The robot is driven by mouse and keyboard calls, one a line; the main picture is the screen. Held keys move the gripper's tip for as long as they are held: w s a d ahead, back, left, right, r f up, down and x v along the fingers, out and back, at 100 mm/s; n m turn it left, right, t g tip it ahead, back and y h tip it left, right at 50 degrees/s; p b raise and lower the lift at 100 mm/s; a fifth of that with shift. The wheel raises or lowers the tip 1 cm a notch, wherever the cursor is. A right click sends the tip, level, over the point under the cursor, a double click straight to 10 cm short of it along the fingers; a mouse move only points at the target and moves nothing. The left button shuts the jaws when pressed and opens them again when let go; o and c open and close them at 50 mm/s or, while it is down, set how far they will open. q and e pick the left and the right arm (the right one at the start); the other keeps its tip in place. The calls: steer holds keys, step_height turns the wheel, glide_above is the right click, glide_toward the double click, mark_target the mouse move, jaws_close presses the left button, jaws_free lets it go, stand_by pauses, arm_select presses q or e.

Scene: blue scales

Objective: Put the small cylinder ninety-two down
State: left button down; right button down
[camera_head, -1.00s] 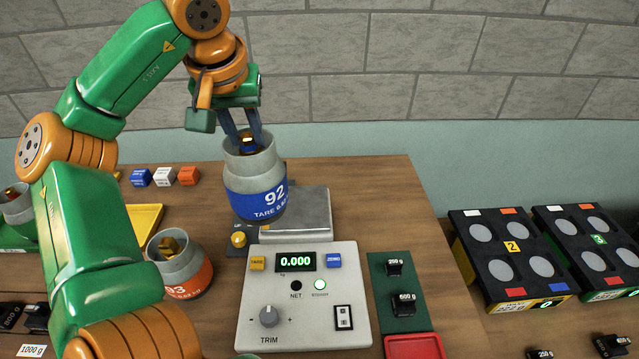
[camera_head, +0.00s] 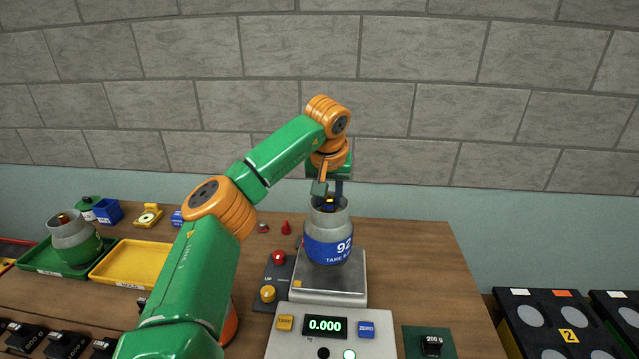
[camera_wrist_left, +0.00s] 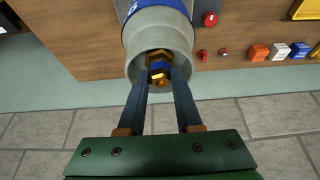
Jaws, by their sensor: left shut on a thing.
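The small grey cylinder with the blue 92 band (camera_head: 322,248) hangs upright in my left gripper (camera_head: 329,198). The fingers are shut on the brass valve (camera_wrist_left: 158,66) at its collar, as the left wrist view shows. The cylinder is over the metal pan (camera_head: 325,290) of the scale, around its back middle. I cannot tell from the picture whether its base touches the pan. The scale's display (camera_head: 325,326) reads 0.000. My right gripper is not in view.
Left of the pan is a box with a red button (camera_head: 279,257) and a yellow button (camera_head: 267,294). A yellow tray (camera_head: 130,265) and a green-banded cylinder (camera_head: 75,240) stand at left. Black weights (camera_head: 65,343) lie at front left. A black rack (camera_head: 545,320) is at right.

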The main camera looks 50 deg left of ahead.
mark_target(332, 208)
arm_select(q)
steer(key=shift+w+f, duration=0.15)
steer(key=shift+w, duration=0.1)
steer(key=f, duration=0.1)
steer(key=f+p, duration=0.1)
steer(key=f, duration=0.1)
steer(key=shift+w+f+p, duration=0.1)
steer(key=shift+w+p, duration=0.2)
steer(key=shift+w, duration=0.05)
steer(key=shift+a+f, duration=0.1)
steer(key=shift+f, duration=0.25)
steer(key=c, duration=0.6)
jaws_free()
steer(key=shift+s, duration=0.25)
steer(key=shift+r, duration=0.1)
